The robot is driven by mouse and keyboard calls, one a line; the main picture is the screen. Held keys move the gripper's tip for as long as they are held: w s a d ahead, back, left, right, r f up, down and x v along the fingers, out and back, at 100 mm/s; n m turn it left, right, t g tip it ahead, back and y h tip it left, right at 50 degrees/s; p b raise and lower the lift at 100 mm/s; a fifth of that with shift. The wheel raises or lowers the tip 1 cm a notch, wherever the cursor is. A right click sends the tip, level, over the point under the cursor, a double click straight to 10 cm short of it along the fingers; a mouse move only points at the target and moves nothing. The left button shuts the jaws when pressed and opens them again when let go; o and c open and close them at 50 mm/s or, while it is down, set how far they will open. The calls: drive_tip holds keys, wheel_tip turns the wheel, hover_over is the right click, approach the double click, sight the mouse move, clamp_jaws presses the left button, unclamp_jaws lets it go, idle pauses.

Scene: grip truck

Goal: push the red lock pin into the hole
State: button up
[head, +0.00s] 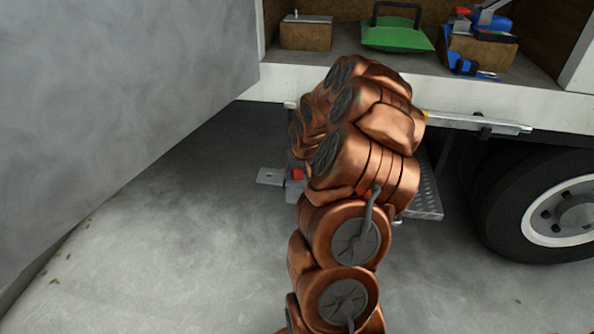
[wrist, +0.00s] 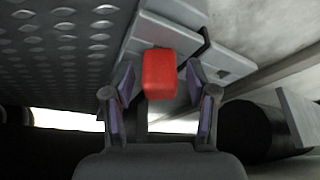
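The red lock pin (wrist: 159,75) shows in the wrist view as a red block with rounded edges, against a grey metal bracket (wrist: 165,35). My gripper (wrist: 160,80) is open, with one finger on each side of the pin. A gap shows between the pin and each finger. In the head view a small red part of the pin (head: 297,173) shows just left of my arm, beside the grey bracket plate (head: 269,177) under the truck bed. My arm hides my gripper in that view. The hole cannot be made out in either view.
A tread-plate step (head: 428,195) hangs right of my arm and fills the upper left of the wrist view (wrist: 60,50). The truck bed edge (head: 470,92) is above, a wheel (head: 545,210) at right.

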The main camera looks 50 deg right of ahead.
drive_tip(key=shift+r, duration=0.15)
drive_tip(key=v, duration=1.2)
drive_tip(key=shift+w, duration=0.1)
drive_tip(key=s+a+r+n+g+y+p, duration=0.1)
drive_tip(key=s+a+r+n+p, duration=0.15)
drive_tip(key=a+r+p, duration=0.6)
drive_tip(key=s+a+r+n+g+y+p, duration=0.1)
drive_tip(key=s+a+r+p, duration=0.3)
drive_tip(key=a+r, duration=0.65)
drive_tip(key=s+a+r+g+p, duration=0.2)
drive_tip(key=s+a+r+p, duration=0.5)
drive_tip(key=s+a+p, duration=0.1)
drive_tip(key=s+a+r+n+g+p, duration=0.1)
drive_tip(key=s+a+r+g+p, duration=0.1)
drive_tip(key=s+a+r+p, duration=0.5)
drive_tip(key=s+a+p, duration=0.1)
drive_tip(key=s+p, duration=0.2)
drive_tip(key=s, duration=0.1)
drive_tip(key=shift+s+a+r, duration=0.2)
drive_tip(key=shift+s+r, duration=0.1)
drive_tip(key=shift+r, duration=0.1)
